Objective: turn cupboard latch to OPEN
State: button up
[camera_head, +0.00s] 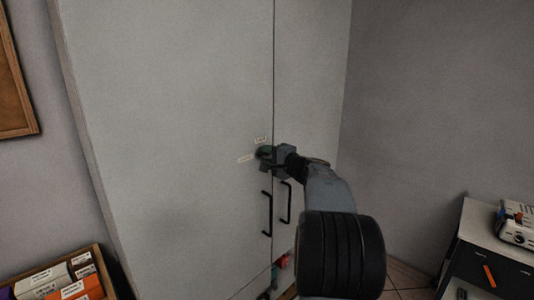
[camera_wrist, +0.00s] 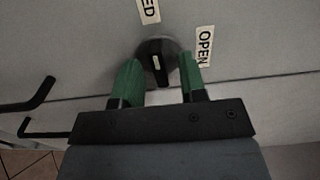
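The cupboard latch (camera_wrist: 157,62) is a dark round knob with a raised bar and a small white mark, seen in the wrist view. The OPEN label (camera_wrist: 204,46) is to its right, and a label ending in "ED" (camera_wrist: 149,10), cut off by the frame, is above it. My gripper (camera_wrist: 159,68) has its green fingers apart, one on each side of the knob's bar, with gaps visible between. Whether a fingertip touches the round base I cannot tell. In the head view my gripper (camera_head: 268,155) is at the cupboard (camera_head: 170,110) front and hides most of the latch.
Two black bar handles (camera_head: 267,214) are below the latch, beside the door seam. A box of small cartons (camera_head: 70,285) is at the lower left. A dark drawer unit (camera_head: 490,265) with a white device (camera_head: 516,222) on top is at the right.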

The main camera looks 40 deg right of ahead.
jog(key=shift+w+a, duration=0.1)
jog(key=shift+w, duration=0.3)
grip_shut()
